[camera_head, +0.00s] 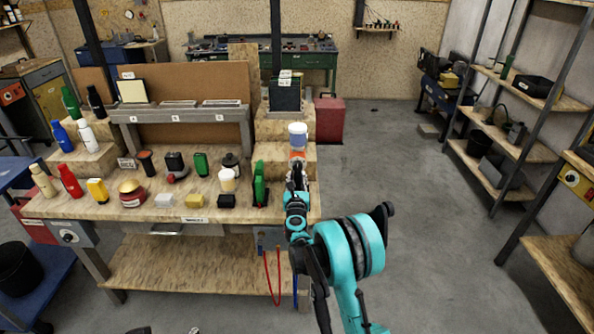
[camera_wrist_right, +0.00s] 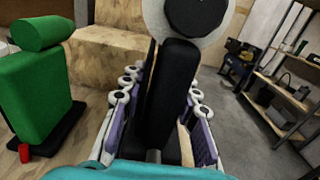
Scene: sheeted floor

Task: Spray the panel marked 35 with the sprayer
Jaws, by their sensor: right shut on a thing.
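My right gripper (camera_head: 298,180) is over the right end of the workbench. It is shut on the sprayer (camera_head: 298,140), which has a white and blue top. In the right wrist view the sprayer (camera_wrist_right: 172,95) shows a black upright body between the fingers, with a pale disc and black knob above. A dark panel (camera_head: 285,98) with a white label stands on a wooden block behind it. A pale yellow panel (camera_head: 132,91) stands at the back left. Their marks are too small to read, so I cannot tell which is 35. My left gripper is not in view.
Several bottles, jars and blocks cover the workbench (camera_head: 230,207) further left. A red box (camera_head: 329,119) stands behind its right end. The floor (camera_head: 430,210) to the right is clear up to the shelves.

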